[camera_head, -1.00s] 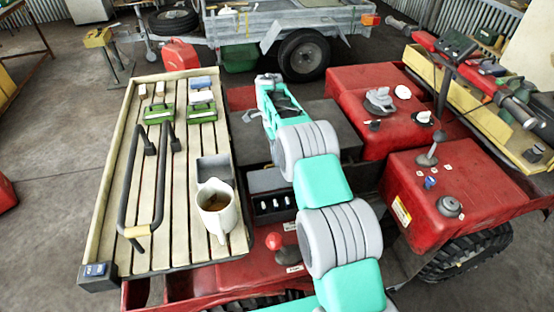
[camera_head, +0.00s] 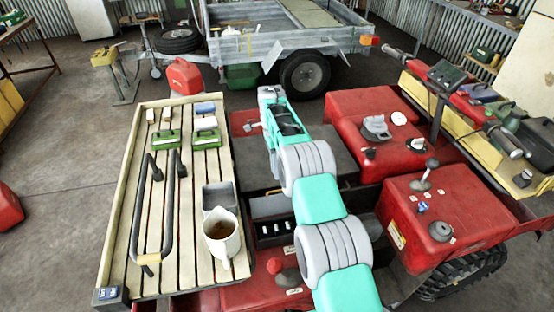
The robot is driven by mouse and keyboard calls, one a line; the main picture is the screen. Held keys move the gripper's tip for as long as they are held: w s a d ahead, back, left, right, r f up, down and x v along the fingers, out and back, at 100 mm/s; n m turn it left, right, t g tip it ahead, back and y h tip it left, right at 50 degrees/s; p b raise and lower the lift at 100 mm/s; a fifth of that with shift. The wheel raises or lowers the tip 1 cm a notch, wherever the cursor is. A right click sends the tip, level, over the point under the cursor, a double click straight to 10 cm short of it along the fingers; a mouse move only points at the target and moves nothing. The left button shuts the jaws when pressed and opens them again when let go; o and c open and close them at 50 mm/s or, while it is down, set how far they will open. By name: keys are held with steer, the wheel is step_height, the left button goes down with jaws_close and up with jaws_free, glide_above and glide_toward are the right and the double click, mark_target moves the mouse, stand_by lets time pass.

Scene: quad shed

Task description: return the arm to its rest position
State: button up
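My arm stretches up from the bottom of the head view, over the middle of the red quad vehicle. My gripper is at or beyond the arm's far end, where the fingers cannot be made out. I cannot see whether it is open or shut, or whether it holds anything. The far end of the arm lies above the dark flat seat area (camera_head: 335,152), between the slatted wooden rack and the red tank box (camera_head: 372,112).
A red-knobbed lever (camera_head: 274,266) stands near my arm. A trailer (camera_head: 285,42) stands behind.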

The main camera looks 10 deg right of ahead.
steer(key=shift+w+d+r, duration=0.1)
steer(key=shift+d+r, duration=0.05)
steer(key=shift+r, duration=0.3)
steer(key=s+a+r+n+t+b, duration=0.1)
steer(key=s+r+n+t, duration=0.1)
steer(key=s+r+n, duration=0.45)
steer(key=s+r+n+t+b, duration=0.1)
steer(key=s+r+n+t, duration=0.15)
steer(key=r, duration=0.75)
steer(key=s+f+n+t, duration=0.1)
steer(key=s+n, duration=0.3)
steer(key=s, duration=0.6)
steer(key=s+f+n+t+b, duration=0.1)
steer(key=s+n, duration=0.4)
steer(key=s, duration=0.5)
steer(key=shift+s+f+t, duration=0.2)
steer(key=shift+f+t, duration=0.4)
steer(key=shift+t, duration=0.35)
steer(key=shift+d, duration=0.1)
